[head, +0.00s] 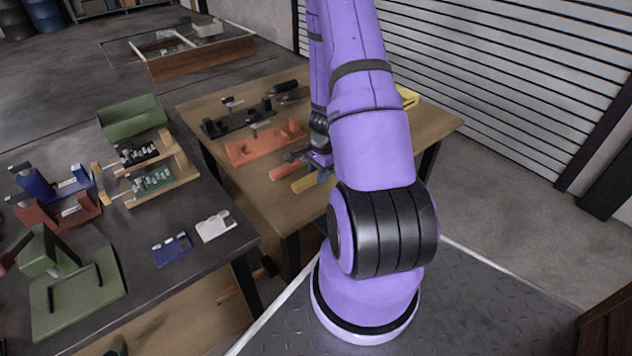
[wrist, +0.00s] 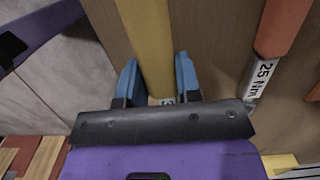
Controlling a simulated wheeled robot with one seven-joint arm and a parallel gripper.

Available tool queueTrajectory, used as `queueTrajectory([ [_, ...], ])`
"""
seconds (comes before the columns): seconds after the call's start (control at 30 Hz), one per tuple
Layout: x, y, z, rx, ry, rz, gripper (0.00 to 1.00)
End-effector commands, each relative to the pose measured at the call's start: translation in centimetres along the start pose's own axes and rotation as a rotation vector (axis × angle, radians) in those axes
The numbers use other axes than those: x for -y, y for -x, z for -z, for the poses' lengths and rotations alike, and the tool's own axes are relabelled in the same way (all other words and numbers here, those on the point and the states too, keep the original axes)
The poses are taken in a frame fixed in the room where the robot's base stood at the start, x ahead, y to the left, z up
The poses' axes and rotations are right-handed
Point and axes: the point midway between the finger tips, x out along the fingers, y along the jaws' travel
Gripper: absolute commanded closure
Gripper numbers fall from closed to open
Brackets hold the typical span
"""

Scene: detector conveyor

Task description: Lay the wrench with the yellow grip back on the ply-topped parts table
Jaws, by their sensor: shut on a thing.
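The wrench with the yellow grip (wrist: 148,40) runs between the two blue fingers of my gripper (wrist: 158,78) in the wrist view. My gripper is shut on this yellow grip. In the head view the yellow grip (head: 304,184) shows beside my gripper (head: 322,175), low over the ply-topped parts table (head: 262,192). I cannot tell whether it touches the top. The rest of the wrench is hidden by my gripper and arm. The bare ply top (wrist: 215,45) also shows in the wrist view.
A wrench with an orange grip (wrist: 284,25), marked 25 Nm, lies to the right in the wrist view. An orange fixture (head: 262,145) and a black fixture (head: 232,121) stand further back. A dark workbench (head: 200,262) with parts is at left. A yellow item (head: 409,97) shows behind my arm.

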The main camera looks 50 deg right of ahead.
Motion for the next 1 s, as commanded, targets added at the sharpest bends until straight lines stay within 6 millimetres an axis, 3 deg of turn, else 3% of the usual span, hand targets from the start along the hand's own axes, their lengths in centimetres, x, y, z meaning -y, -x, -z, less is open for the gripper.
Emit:
queueTrajectory([
  [0.13, 0.6, -0.4, -0.6, 0.000, 0.001, -0.001, 1.00],
  [0.4, 0.5, -3.5, -0.1, 0.002, -0.001, -0.001, 1.00],
  [0.8, 0.5, -3.9, 0.0, 0.000, 0.001, 0.000, 1.00],
  [0.83, 0.5, -3.9, 0.0, 0.000, 0.001, 0.000, 0.61],
  [0.9, 0.5, -3.9, 0.0, 0.000, 0.001, 0.000, 0.45],
  [1.0, 0.5, -3.9, -0.1, 0.000, 0.002, 0.000, 0.43],
])
